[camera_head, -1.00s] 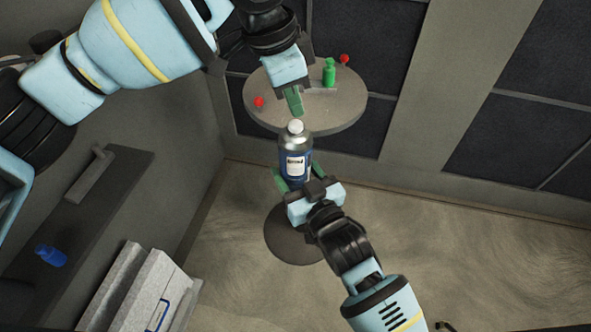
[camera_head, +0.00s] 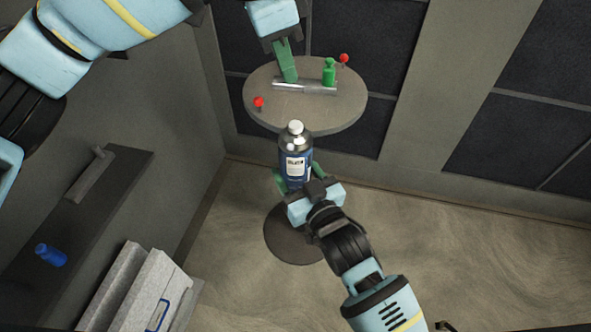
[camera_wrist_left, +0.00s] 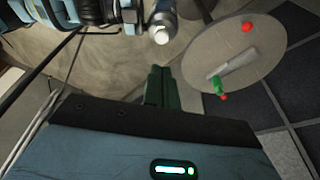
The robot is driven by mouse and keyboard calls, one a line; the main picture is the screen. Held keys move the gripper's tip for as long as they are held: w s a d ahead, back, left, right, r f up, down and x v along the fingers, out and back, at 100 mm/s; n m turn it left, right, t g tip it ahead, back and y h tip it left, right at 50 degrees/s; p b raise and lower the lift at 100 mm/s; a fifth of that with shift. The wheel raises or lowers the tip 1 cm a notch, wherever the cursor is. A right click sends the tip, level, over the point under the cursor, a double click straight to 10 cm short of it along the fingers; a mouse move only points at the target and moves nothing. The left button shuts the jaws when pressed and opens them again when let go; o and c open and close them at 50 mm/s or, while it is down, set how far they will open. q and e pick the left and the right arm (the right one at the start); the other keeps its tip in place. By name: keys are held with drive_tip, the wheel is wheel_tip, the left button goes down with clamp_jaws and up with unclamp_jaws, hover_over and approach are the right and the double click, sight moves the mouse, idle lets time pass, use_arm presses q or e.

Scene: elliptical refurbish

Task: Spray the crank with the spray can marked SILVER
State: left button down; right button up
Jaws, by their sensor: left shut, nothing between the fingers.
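The crank (camera_head: 310,87) lies on the round table, with a shiny silver bar and an upright green handle (camera_head: 329,72) at its right end. It also shows in the left wrist view (camera_wrist_left: 237,66). A spray can (camera_head: 296,150) with a pale cap and a blue and white label stands upright in my right gripper (camera_head: 296,178); the label's text is too small to read. My left gripper (camera_head: 288,78) is shut and empty, its green fingers pointing down by the bar's left end. In the left wrist view its fingers (camera_wrist_left: 162,88) are together.
The round table (camera_head: 300,118) also carries a red knob at the left (camera_head: 258,103) and another at the back right (camera_head: 344,59). A dark shelf (camera_head: 125,175) with a blue bottle-like item (camera_head: 51,254) runs along the left wall. Floor to the right is clear.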

sight(307, 157)
use_arm(q)
drive_tip(key=v, duration=0.7)
drive_tip(key=shift+r, duration=0.2)
use_arm(e)
drive_tip(key=shift+r, duration=0.1)
idle(0.5)
